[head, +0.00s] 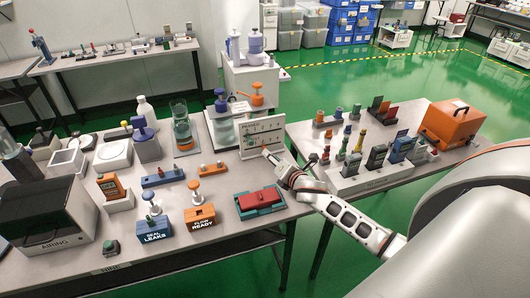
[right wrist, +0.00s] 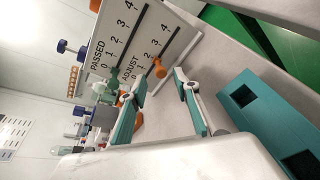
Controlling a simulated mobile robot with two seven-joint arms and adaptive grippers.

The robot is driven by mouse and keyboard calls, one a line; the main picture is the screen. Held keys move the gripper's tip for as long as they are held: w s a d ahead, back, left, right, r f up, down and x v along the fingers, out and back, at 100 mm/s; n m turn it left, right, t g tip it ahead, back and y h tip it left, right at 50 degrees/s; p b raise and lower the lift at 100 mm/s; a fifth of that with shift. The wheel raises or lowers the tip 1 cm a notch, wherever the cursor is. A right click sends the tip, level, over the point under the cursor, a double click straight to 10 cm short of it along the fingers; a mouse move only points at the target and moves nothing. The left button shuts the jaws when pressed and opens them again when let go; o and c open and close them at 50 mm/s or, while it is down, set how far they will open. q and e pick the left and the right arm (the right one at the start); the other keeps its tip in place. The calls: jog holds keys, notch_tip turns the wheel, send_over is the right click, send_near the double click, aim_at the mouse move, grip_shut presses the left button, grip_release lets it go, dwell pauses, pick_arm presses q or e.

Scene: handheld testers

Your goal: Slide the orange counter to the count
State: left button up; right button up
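The white counter board (head: 263,131) stands upright near the right edge of the left table. In the right wrist view, the board (right wrist: 140,28) appears tilted, with rows marked PASSED and ADJUST, numbered 0 to 4. The orange counter (right wrist: 160,68) is a knob on the ADJUST row, around the low numbers; its exact mark is unclear. A green counter (right wrist: 108,72) sits near the low end of the PASSED row. My right gripper (right wrist: 160,76) is open, its two fingers apart with the orange counter beyond and between their tips. In the head view it (head: 270,156) is at the board's lower edge. My left gripper is out of view.
A green tray with a red piece (head: 261,201) lies just in front of the board. Pump bottles (head: 222,125) stand behind and left. An orange pump base (head: 199,216) and blue one (head: 154,232) stand front left. A rack of testers (head: 372,176) occupies the right table.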

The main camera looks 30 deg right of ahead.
jog(key=x, duration=0.5)
jog(key=shift+w+f+b, duration=0.15)
jog(key=shift+w+b, duration=0.1)
jog(key=shift+b, duration=0.15)
jog(key=shift+c, duration=0.3)
